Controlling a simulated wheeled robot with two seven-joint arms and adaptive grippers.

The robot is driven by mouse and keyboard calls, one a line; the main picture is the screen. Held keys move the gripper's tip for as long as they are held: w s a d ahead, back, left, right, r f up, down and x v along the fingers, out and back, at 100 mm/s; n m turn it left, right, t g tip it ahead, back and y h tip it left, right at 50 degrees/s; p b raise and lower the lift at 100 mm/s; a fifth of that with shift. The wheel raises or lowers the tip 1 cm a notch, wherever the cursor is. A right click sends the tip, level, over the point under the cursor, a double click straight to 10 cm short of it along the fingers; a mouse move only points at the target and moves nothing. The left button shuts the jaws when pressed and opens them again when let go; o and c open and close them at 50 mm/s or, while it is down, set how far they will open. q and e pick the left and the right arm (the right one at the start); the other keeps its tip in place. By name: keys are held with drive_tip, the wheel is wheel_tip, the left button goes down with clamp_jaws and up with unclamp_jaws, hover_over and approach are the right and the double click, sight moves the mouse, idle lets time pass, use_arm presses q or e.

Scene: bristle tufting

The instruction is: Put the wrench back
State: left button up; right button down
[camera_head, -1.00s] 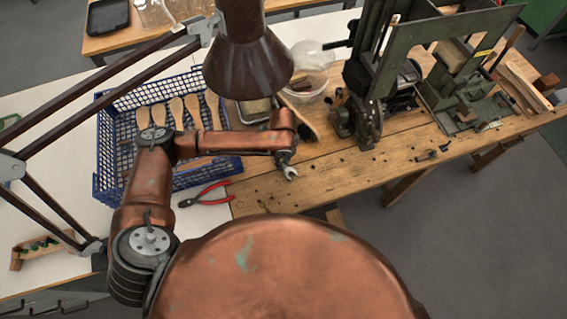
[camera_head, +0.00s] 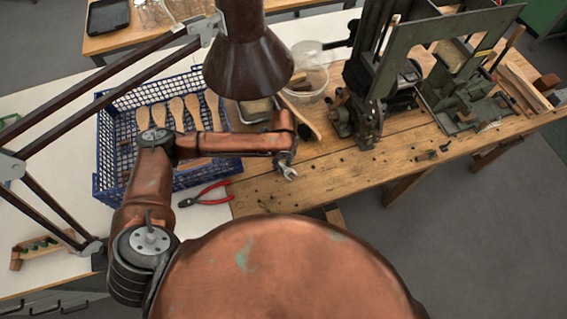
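My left arm comes in from the left, over the blue crate, and ends above the wooden workbench. My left gripper (camera_head: 284,158) points down at the bench, seen from above and small. A silver wrench (camera_head: 289,173) sticks out of it, its forked jaw end toward the bench's front edge. The gripper appears shut on it; the fingers and the rest of the wrench are hidden by the arm. I cannot tell if the wrench touches the bench. My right gripper is out of view.
A blue crate (camera_head: 205,175) with several wooden spoon-shaped blanks (camera_head: 177,113) stands on the left. Red-handled pliers (camera_head: 207,194) lie in front of it. A dark lamp shade (camera_head: 246,72) hangs above. A green machine (camera_head: 375,75) and a clear bowl (camera_head: 309,84) stand behind. The bench front is mostly clear.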

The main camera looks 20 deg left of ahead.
use_arm(q)
wheel_tip(320, 180, up, 12)
drive_tip(key=p, duration=0.1)
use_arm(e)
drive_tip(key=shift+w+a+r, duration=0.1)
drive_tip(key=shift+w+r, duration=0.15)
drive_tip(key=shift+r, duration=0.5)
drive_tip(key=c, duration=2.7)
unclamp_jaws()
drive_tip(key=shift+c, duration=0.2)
